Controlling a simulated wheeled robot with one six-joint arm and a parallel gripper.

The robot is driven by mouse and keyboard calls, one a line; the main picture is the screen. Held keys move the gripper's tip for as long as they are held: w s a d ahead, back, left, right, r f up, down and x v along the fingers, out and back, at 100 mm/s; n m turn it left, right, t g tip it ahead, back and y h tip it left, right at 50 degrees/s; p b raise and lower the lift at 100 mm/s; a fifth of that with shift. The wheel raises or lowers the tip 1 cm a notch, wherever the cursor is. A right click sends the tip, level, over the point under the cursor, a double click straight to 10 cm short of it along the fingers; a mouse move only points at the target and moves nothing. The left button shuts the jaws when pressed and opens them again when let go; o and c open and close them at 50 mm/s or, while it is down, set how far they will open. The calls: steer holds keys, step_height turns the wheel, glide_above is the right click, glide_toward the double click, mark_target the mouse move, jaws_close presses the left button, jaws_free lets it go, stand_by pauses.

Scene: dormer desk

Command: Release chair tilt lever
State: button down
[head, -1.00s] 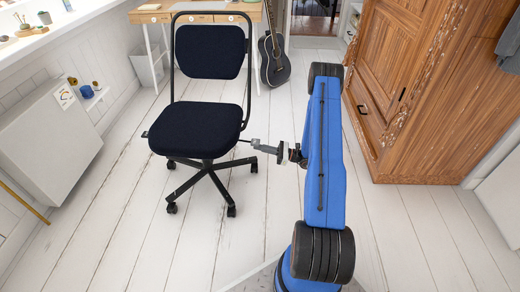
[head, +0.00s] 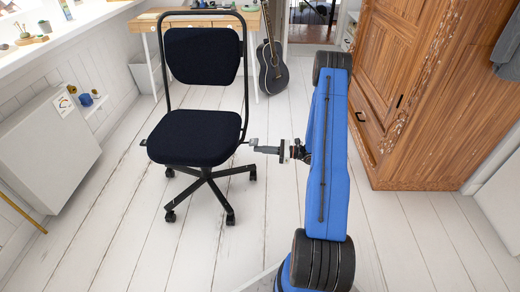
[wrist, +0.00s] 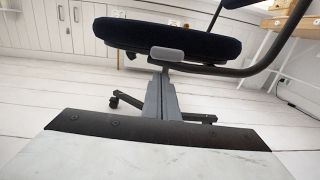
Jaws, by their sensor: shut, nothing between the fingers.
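The dark office chair (head: 196,137) stands upright on its black five-star base, left of my arm. Its tilt lever (head: 253,141) sticks out from under the right side of the seat and ends in a grey paddle. In the wrist view the paddle (wrist: 167,54) shows just under the seat edge. My gripper (head: 256,150) is shut and empty, close to the paddle. In the wrist view the gripper's fingers (wrist: 160,88) point toward the chair, below the paddle. I cannot tell whether they touch it.
A wooden wardrobe (head: 425,90) stands right of my arm. A guitar (head: 272,66) leans by the desk (head: 196,24) behind the chair. A white cabinet (head: 45,150) is at the left. The white plank floor (head: 110,235) around the chair is mostly clear.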

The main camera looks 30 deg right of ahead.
steer(key=s+d+f, duration=0.3)
steer(key=s+d, duration=0.3)
steer(key=d, duration=0.2)
steer(key=shift+s+d, duration=0.2)
steer(key=shift+s, duration=0.05)
steer(key=shift+f, duration=0.1)
stand_by(0.3)
